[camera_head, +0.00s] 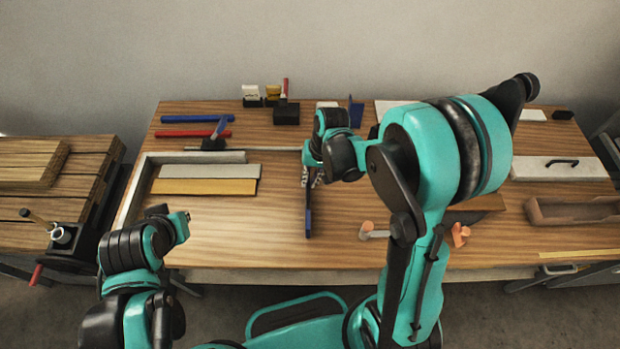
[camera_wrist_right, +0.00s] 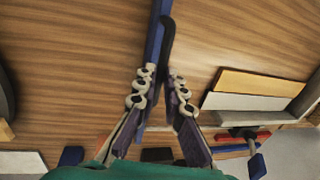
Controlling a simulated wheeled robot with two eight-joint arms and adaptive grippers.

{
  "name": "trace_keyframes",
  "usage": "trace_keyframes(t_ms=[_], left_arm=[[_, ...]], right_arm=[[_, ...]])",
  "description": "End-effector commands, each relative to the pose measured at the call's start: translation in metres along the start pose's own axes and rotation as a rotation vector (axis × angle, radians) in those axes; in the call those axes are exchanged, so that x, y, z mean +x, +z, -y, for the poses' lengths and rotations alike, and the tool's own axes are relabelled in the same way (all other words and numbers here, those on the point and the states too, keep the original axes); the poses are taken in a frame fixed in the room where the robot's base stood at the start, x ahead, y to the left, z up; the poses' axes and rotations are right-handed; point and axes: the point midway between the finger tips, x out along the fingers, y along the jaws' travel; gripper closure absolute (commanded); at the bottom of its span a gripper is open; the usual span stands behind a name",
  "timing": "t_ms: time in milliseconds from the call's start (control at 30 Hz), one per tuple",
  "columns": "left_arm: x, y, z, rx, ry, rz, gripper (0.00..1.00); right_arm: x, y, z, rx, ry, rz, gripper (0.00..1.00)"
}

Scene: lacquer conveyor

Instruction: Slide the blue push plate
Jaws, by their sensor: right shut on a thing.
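The blue push plate (camera_head: 308,222) stands on edge on the wooden table, a narrow blue strip pointing toward me. It also shows in the right wrist view (camera_wrist_right: 155,38), with a black handle (camera_wrist_right: 167,45) along it. My right gripper (camera_head: 312,179) reaches down over the plate's far part. In the wrist view its fingers (camera_wrist_right: 160,90) are on either side of the handle, shut on the push plate; the exact contact is partly hidden by the fingers. My left arm is at the lower left, and I see no fingers on it.
A light strip (camera_head: 208,171) and a yellow strip (camera_head: 204,187) lie left of the plate, inside a metal rail (camera_head: 130,195). The table is bare between strips and plate.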

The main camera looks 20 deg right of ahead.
Motion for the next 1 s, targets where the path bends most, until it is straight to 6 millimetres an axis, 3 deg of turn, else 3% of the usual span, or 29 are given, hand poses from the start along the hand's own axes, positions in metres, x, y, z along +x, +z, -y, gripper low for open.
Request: trace_keyframes(t_ms=[167,267,700,1000], left_arm=[[0.001,0.001,0.000,0.000,0.000,0.000,1.00],[0.002,0.002,0.000,0.000,0.000,0.000,1.00],[0.010,0.007,0.000,0.000,0.000,0.000,1.00],[0.012,0.009,0.000,0.000,0.000,0.000,1.00]], right_arm=[[0.002,0.000,0.008,-0.003,0.000,0.000,1.00],[0.005,0.000,0.023,-0.005,-0.001,0.000,1.00],[0.028,0.001,0.136,-0.006,-0.002,0.001,1.00],[0.037,0.001,0.186,-0.003,-0.001,0.001,1.00]])
